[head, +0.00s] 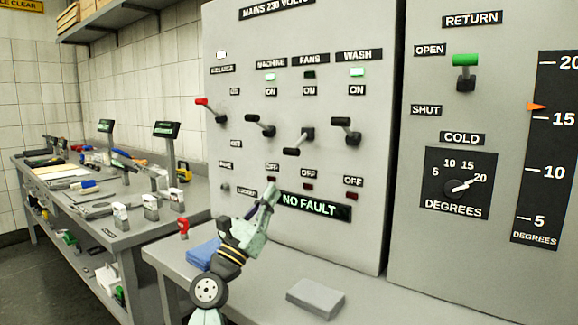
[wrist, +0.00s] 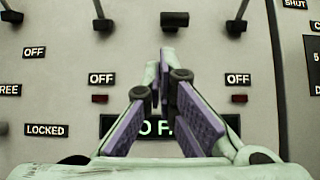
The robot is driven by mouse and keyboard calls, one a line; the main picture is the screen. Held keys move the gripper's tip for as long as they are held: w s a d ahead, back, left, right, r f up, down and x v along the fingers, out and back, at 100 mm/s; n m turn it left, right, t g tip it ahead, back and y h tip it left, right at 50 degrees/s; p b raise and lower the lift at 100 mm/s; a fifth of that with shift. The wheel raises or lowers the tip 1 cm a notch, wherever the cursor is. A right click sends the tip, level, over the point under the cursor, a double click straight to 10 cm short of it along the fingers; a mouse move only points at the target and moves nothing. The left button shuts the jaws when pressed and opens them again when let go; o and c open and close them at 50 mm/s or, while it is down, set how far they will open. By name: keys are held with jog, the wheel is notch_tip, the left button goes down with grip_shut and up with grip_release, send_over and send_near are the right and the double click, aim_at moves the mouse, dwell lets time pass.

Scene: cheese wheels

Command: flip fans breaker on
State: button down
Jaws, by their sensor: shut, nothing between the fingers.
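The fans breaker lever (head: 300,141) is on the grey mains panel under the FANS label, between the machine and wash levers. Its black grip hangs down and to the left. The small lamp under the FANS label (head: 310,59) is dark. My gripper (head: 271,188) is in front of the panel, below the fans lever and close to the NO FAULT display. In the wrist view my gripper (wrist: 167,60) has its fingertips together, holding nothing.
The machine lever (head: 261,125) and wash lever (head: 346,130) flank the fans lever, grips tilted up, with lit green lamps above. A red-gripped lever (head: 211,109) is further left. A blue block (head: 203,253) and grey block (head: 315,298) lie on the ledge below.

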aim_at(297, 145)
jog(key=p+x, duration=0.3)
jog(key=x, duration=0.7)
jog(key=shift+s+a+r, duration=0.1)
jog(key=shift+s+r, duration=0.05)
dwell(0.5)
notch_tip(297, 145, up, 5)
jog(key=s+a+p, duration=0.1)
jog(key=s, duration=0.1)
jog(key=shift+s+a+r, duration=0.2)
jog(key=shift+s+a, duration=0.1)
jog(key=shift+a, duration=0.1)
dwell(0.4)
